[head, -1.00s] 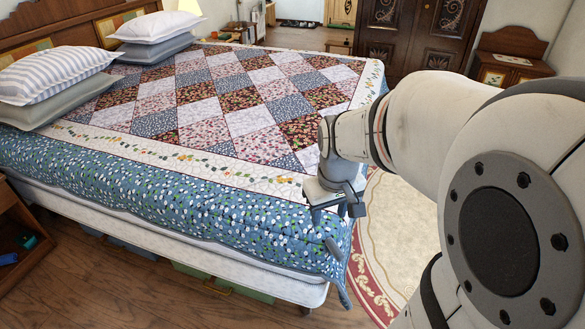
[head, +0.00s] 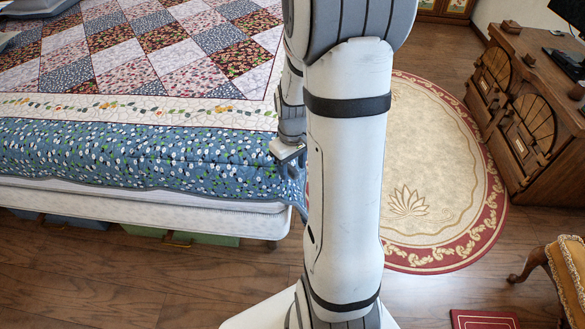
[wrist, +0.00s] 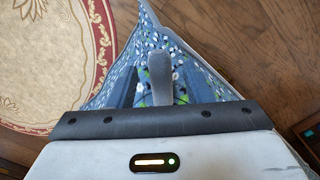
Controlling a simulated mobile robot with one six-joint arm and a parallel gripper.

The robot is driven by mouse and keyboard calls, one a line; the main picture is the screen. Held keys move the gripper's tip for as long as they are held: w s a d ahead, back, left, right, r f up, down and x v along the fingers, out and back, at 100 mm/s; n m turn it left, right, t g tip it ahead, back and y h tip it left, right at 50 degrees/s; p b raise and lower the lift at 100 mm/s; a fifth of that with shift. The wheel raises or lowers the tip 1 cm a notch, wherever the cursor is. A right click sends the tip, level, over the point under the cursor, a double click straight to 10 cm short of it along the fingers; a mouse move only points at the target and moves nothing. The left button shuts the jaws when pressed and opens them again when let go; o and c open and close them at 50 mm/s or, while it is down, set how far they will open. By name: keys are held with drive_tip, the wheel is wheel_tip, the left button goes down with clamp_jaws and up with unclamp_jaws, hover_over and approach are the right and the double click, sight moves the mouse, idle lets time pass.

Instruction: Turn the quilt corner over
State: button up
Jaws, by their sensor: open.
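The quilt (head: 150,150) covers the bed, with a diamond patchwork top, a cream printed border and a blue flowered edge. Its near corner hangs over the bed's corner in the head view. My gripper (head: 294,168) is at that corner, partly hidden behind my arm. In the wrist view the blue flowered corner (wrist: 190,60) tapers to a point at the top. A grey finger (wrist: 160,80) lies in front of the cloth. My gripper is open; I cannot tell whether cloth lies between the fingers.
Storage boxes (head: 215,238) sit under the bed. A red-bordered oval rug (head: 425,165) lies on the wood floor to the right. A carved wooden desk (head: 530,120) stands at the right, with a yellow chair (head: 570,275) in front. Bare floor (head: 130,285) lies before the bed.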

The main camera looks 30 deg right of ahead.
drive_tip(key=shift+f, duration=0.35)
drive_tip(key=shift+c, duration=0.5)
clamp_jaws()
